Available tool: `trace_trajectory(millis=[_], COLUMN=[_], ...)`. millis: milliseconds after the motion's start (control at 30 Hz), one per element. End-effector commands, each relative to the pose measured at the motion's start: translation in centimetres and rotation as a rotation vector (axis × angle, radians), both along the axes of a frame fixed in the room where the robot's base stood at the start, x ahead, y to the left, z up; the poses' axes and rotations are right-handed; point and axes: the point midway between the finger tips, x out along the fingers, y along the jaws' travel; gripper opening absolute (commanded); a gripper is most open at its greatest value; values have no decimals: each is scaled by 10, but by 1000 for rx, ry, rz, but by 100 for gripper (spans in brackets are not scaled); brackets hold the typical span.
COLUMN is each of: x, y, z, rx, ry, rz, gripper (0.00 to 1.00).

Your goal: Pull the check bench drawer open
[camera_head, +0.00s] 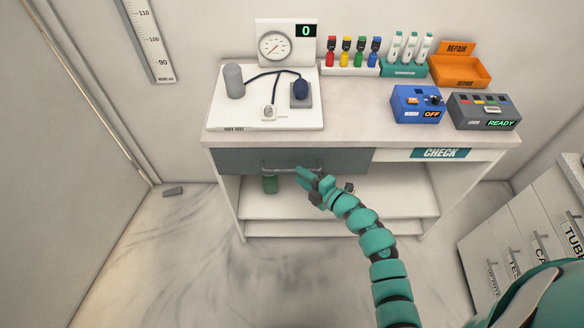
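The check bench (385,130) stands against the back wall with a teal CHECK label (440,153) on its front edge. Its dark grey drawer front (235,160) is at the left under the top and looks flush with the bench, shut. A pale bar handle (278,168) runs across the drawer front. My teal gripper (308,177) is at the right end of the handle, its fingertips overlapping it in the picture. Whether the fingers touch or enclose the bar, and how far apart they are, is too small to tell.
A gauge board (262,112) and blue (417,103) and grey (483,112) boxes stand on the bench top. A labelled cabinet (535,225) is at right. Floor in front is clear.

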Motion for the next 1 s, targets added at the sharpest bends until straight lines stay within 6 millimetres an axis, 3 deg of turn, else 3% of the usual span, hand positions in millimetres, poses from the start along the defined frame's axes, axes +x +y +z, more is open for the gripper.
trace_trajectory(millis=[300,733,900,1000], x=[30,34,34,34], y=[29,35,35,35], z=[-5,-8,-8,-8], rx=[0,-1,0,-1], ry=[-1,2,2,2], rz=[-1,0,1,0], gripper=[30,30,0,0])
